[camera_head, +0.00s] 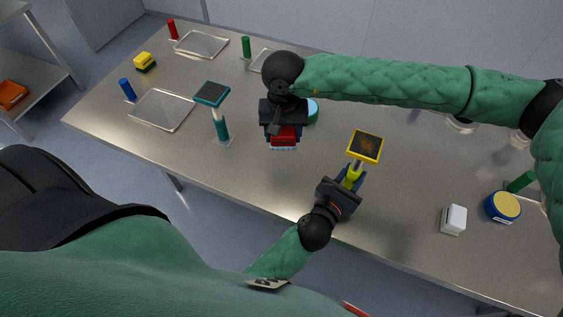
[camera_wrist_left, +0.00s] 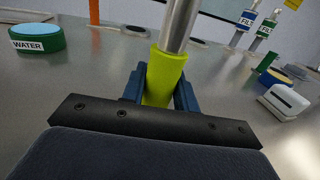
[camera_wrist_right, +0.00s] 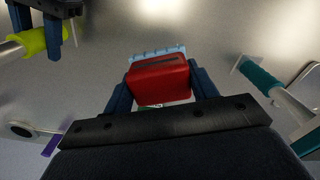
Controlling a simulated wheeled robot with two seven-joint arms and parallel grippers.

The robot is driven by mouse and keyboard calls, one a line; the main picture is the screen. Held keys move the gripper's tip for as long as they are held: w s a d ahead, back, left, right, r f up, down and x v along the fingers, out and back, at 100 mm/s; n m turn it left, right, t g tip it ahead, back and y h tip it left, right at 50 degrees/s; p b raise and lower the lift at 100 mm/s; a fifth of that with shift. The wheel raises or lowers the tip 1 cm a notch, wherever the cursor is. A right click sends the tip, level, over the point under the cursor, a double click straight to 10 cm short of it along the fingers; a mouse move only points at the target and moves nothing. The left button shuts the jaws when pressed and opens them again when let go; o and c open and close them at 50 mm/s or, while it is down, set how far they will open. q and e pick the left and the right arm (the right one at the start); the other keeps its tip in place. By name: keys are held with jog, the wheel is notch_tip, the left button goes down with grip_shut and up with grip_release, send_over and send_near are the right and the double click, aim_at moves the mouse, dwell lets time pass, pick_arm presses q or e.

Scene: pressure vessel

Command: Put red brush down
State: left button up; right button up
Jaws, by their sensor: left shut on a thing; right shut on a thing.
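The red brush (camera_head: 284,135) has a red body and pale blue bristles. My right gripper (camera_head: 284,122) is shut on it, with the bristles showing on the side toward the table's near edge. In the right wrist view the brush (camera_wrist_right: 158,80) sits between both fingers; whether it touches the table I cannot tell. My left gripper (camera_head: 350,180) is shut on the yellow-green handle of a tool with a square yellow-framed head (camera_head: 366,146). The handle (camera_wrist_left: 163,78) and its metal shaft also show in the left wrist view.
A teal tool (camera_head: 221,128) stands left of the brush. A round water container (camera_wrist_left: 37,38) is partly hidden behind my right gripper in the head view. A white block (camera_head: 453,220) and a blue-yellow round container (camera_head: 502,206) are at right. The near-middle table (camera_head: 250,172) is clear.

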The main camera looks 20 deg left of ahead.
jog(key=shift+s+a+f, duration=0.15)
jog(key=shift+a+f, duration=0.1)
jog(key=shift+f, duration=0.15)
notch_tip(320, 180, down, 9)
jog(key=shift+f, duration=0.1)
dwell(0.3)
jog(key=o, duration=1)
notch_tip(320, 180, up, 12)
jog(key=shift+r, duration=0.1)
jog(key=shift+o, duration=0.6)
